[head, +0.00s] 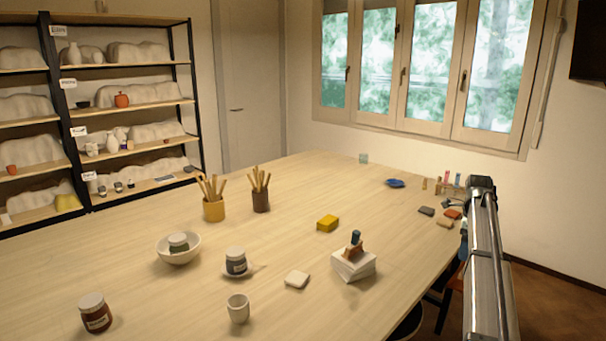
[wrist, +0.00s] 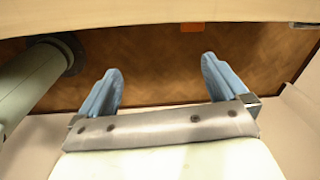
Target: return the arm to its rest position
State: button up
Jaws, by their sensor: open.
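My arm (head: 484,265) shows at the right of the head view, along the table's right edge. My gripper (wrist: 162,75) shows in the wrist view with its two blue fingers spread wide and nothing between them. Beyond the fingers I see brown floor and, along the top, a pale curved edge. In the head view my fingertips cannot be made out clearly.
The wooden table (head: 200,300) holds a bowl with a jar (head: 178,250), brush cups (head: 213,210), a yellow sponge (head: 327,223), a stack of white blocks (head: 353,266) and a white cup (head: 238,309). Small tiles (head: 445,223) lie close to my arm.

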jog(key=s+d+f+n, duration=0.2)
jog(key=s+d+f, duration=0.4)
jog(key=d+f, duration=0.6)
jog(key=s+a+f+n+g, duration=0.1)
jog(key=s+a+f+n, duration=0.2)
jog(key=a+f, duration=0.5)
jog(key=s+a+f+n+g+y, duration=0.1)
jog(key=s+a+f+n, duration=0.25)
jog(key=a+f, duration=0.45)
jog(key=s+a+f+n+g, duration=0.1)
jog(key=s+a+f+n, duration=0.3)
jog(key=f, duration=0.7)
jog(key=s+a+f+n+g, duration=0.1)
jog(key=s+a+f+n, duration=0.1)
jog(key=s+a+f, duration=0.55)
jog(key=s+a+f+n+g, duration=0.1)
jog(key=s+a+f+n, duration=0.3)
jog(key=s+a, duration=0.55)
jog(key=s+a+f+n, duration=0.2)
jog(key=s+a, duration=0.1)
jog(key=s, duration=0.4)
jog(key=s+a+f+n+g, duration=0.1)
jog(key=s+a+n, duration=0.1)
jog(key=s, duration=0.6)
jog(key=s+a+f+n+g, duration=0.1)
jog(key=s+a+f+n, duration=0.1)
jog(key=s+a, duration=0.3)
jog(key=s, duration=0.3)
jog(key=shift+f, duration=0.3)
